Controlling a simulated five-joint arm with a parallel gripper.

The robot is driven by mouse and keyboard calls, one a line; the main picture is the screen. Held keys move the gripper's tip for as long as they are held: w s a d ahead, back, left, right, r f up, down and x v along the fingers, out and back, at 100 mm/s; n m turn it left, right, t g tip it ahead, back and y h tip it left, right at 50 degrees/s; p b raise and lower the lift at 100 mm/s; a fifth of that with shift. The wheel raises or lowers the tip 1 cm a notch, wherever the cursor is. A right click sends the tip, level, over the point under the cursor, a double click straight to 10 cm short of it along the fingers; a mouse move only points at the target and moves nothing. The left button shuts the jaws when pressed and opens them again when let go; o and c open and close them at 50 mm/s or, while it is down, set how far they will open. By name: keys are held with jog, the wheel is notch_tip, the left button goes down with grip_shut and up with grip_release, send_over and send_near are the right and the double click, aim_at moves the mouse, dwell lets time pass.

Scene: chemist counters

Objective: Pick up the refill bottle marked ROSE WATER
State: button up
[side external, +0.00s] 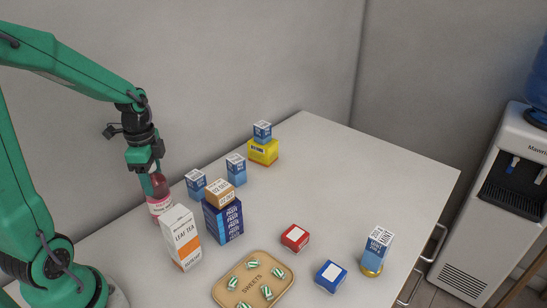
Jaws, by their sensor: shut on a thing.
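A bottle with a dark pink upper part and a pale label (160,204) stands at the left of the counter, behind the leaf tea carton. Its label print is too small to read for certain; it looks like the rose water bottle. My gripper (155,184) points down over it and is shut on its upper part. The bottle looks upright. Its lower end is partly hidden by the carton, so I cannot tell whether it touches the counter.
The white and orange leaf tea carton (181,238) stands close in front of the bottle. A blue carton (223,220) with a brown box (219,193) on top and small blue boxes (195,183) stand to the right. A sweets tray (228,292) lies in front.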

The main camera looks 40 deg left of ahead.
jog(key=shift+r, duration=0.1)
grip_shut()
jog(key=shift+w+r, duration=0.1)
jog(key=shift+r, duration=5)
